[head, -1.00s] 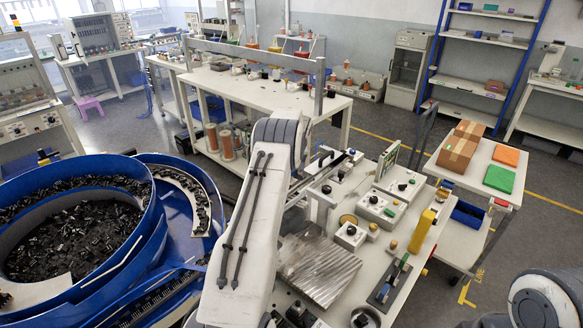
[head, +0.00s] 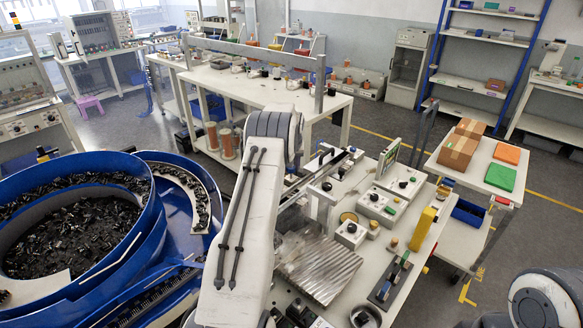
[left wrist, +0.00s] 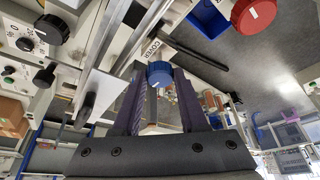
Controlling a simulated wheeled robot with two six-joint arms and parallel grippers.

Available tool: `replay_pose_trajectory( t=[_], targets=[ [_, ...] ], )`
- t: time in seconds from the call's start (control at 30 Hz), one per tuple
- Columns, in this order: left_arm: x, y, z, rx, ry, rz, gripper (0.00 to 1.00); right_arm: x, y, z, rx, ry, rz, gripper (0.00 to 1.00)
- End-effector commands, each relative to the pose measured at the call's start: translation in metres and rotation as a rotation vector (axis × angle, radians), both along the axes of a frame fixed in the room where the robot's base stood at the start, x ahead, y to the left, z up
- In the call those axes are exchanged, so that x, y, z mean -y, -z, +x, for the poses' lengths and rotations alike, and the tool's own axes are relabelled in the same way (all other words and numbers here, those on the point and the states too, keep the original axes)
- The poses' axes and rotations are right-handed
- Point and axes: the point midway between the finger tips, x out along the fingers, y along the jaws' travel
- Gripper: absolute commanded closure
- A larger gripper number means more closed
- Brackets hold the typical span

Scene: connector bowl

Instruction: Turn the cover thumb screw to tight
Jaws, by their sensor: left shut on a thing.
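The cover thumb screw is a blue round knob (left wrist: 159,74) with a white mark, beside a label reading COVER (left wrist: 151,49) in the left wrist view. My left gripper (left wrist: 159,80) has its two dark fingers on either side of this knob and is shut on it. The fingertips hide part of the knob's sides. In the head view my left arm hides the gripper and the knob. My right gripper is out of view; only part of my right arm shows at the lower right.
A red knob (left wrist: 253,14) and a dark bar (left wrist: 200,56) are near the gripper in the left wrist view. In the head view, a ribbed metal plate (head: 318,264) and several switch boxes fill the bench. A blue bowl feeder (head: 150,235) stands at left.

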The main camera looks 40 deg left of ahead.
Motion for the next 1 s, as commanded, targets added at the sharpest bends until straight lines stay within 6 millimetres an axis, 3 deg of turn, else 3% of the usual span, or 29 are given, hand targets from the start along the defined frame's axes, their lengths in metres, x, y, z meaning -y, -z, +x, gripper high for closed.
replay_pose_trajectory(
  t=[0.57, 1.0],
  targets=[
    [-0.005, 0.001, -0.001, 0.005, 0.54, -0.001, 1.0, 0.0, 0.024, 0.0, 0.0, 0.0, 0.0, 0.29],
    [-0.007, -0.002, -0.001, 0.003, 0.875, 0.0, 1.0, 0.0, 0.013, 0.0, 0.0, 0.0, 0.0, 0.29]
  ],
)
